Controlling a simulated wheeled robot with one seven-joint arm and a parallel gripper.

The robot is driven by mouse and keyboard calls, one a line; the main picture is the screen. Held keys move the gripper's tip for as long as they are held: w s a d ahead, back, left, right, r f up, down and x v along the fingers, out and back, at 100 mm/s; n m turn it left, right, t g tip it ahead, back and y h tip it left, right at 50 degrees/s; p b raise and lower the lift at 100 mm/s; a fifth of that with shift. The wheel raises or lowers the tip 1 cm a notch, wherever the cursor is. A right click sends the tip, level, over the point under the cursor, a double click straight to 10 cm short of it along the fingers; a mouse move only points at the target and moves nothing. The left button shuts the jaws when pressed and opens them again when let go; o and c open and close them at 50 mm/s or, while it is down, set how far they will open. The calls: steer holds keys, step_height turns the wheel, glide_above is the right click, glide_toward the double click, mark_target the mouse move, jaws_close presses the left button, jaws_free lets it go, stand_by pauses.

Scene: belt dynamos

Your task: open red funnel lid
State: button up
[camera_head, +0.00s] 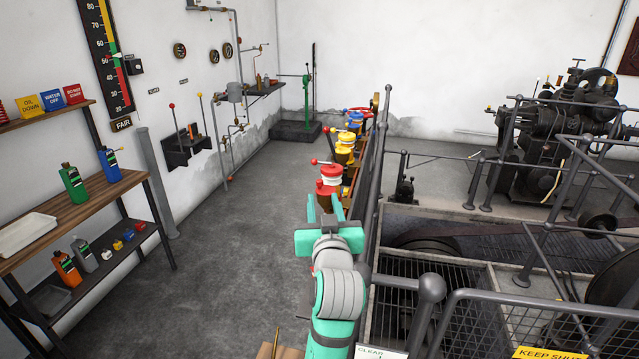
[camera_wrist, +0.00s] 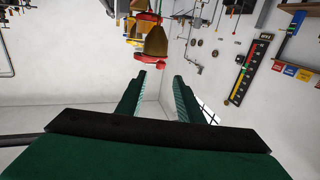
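The red funnel's lid (camera_head: 331,172) is a red and pale round cap with a small red-balled handle on its left side. It stands nearest in a row of coloured funnels; I cannot tell for sure whether it is shut. In the wrist view, which is upside down, the red lid (camera_wrist: 150,58) sits on a brass cone (camera_wrist: 155,41). My gripper (camera_head: 324,206) is just in front of the red funnel and hides part of its lower body. Its two green fingers (camera_wrist: 160,77) are apart, with nothing between them.
Yellow (camera_head: 345,140) and blue (camera_head: 355,120) funnels stand behind the red one. A grey railing (camera_head: 375,180) runs close on the right, with machinery beyond it. A wooden shelf (camera_head: 130,181) with bottles stands at the left. The floor (camera_head: 220,260) between is clear.

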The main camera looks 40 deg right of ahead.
mark_target(320, 184)
steer(key=x, duration=1)
steer(key=shift+w, duration=0.1)
jaws_close()
